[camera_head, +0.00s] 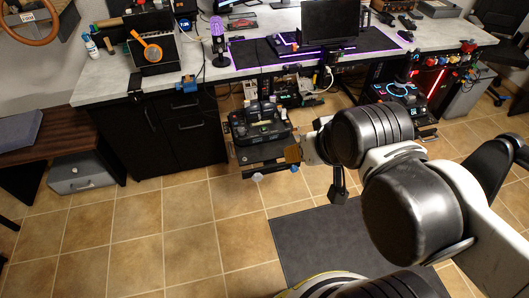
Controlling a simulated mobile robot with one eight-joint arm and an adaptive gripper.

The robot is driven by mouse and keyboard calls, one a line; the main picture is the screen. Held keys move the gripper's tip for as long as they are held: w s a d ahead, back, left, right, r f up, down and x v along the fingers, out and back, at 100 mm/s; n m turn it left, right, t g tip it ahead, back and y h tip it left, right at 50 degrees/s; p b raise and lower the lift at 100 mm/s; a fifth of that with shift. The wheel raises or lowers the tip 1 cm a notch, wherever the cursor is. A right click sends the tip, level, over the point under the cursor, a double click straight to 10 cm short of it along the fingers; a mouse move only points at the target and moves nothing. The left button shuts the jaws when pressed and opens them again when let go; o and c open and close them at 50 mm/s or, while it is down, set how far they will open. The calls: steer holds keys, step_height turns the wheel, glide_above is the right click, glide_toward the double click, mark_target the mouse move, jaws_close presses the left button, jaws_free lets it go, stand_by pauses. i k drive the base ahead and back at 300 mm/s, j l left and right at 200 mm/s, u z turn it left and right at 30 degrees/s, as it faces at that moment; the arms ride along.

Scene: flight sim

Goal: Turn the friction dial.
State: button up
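A black control unit (262,128) with levers on top is mounted below the desk's front edge, left of my arm. It looks like a throttle quadrant. The friction dial cannot be made out for sure at this size. A small pale knob (257,177) shows low in front of the unit. My arm reaches in from the lower right. My gripper (296,154) is at its far end, just right of the unit's lower part, with a small orange-brown patch showing. The fingers are small and partly hidden, so their opening and any contact are unclear.
The desk (270,68) holds a monitor (330,22), a purple-lit microphone (218,38) and orange headphones (151,50). A black cabinet (185,130) stands left of the unit. Another lit control panel (400,90) is on the right. The tiled floor in front is open, with a dark mat (300,245).

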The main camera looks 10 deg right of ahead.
mark_target(240, 131)
steer(key=i+j, duration=0.15)
steer(key=i, duration=0.3)
steer(key=i+j, duration=0.2)
steer(key=i, duration=0.3)
